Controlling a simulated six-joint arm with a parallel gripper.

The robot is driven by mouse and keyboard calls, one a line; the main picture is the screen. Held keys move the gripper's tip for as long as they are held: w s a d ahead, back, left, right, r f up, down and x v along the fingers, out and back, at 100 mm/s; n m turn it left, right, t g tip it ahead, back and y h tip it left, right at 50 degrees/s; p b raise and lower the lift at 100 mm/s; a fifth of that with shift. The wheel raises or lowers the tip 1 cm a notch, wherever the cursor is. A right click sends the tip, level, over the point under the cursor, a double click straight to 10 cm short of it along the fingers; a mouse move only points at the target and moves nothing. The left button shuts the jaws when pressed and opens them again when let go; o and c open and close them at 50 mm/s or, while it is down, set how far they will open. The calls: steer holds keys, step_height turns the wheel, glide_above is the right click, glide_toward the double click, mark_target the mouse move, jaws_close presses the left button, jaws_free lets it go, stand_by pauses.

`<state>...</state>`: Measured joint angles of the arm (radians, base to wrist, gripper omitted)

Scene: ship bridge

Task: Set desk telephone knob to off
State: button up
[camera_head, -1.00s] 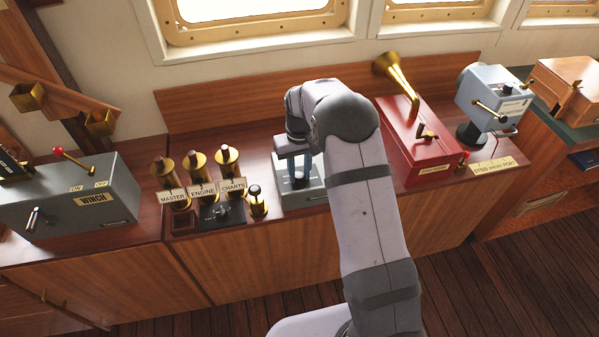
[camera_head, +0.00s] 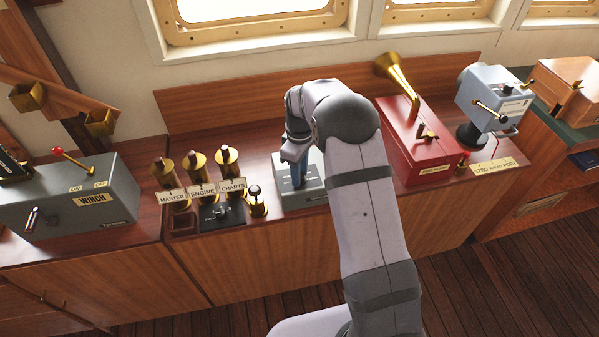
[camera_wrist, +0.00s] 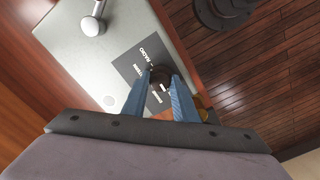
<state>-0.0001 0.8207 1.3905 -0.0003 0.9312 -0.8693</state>
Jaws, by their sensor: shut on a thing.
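The desk telephone (camera_head: 313,196) is a grey box on the wooden console, partly hidden behind my arm in the head view. In the wrist view its pale top (camera_wrist: 75,50) carries a dark label plate (camera_wrist: 127,64) with small white lettering, too small to read surely. A dark round knob (camera_wrist: 161,76) sits on this plate. My gripper (camera_wrist: 161,82) points down at it, with its blue fingers on either side and their tips shut on the knob. The head view shows my gripper (camera_head: 298,184) over the box. The knob's pointer and setting cannot be made out.
A silver lever (camera_wrist: 93,24) stands on the box near the knob. Left of the box are a brass-based lever (camera_head: 256,202) and brass posts labelled MASTER, ENGINE and CHARTS. A red box (camera_head: 420,155) with a brass horn stands close on the right, beyond my arm.

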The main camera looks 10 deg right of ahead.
steer(key=shift+r, duration=0.1)
stand_by(0.5)
steer(key=o, duration=1.1)
steer(key=shift+c, duration=0.2)
steer(key=shift+r+b, duration=1.1)
steer(key=shift+r, duration=2.55)
steer(key=s+f+m, duration=0.2)
steer(key=s+m, duration=0.8)
steer(key=s, duration=1.8)
steer(key=shift+s+f, duration=0.25)
steer(key=shift+f, duration=0.1)
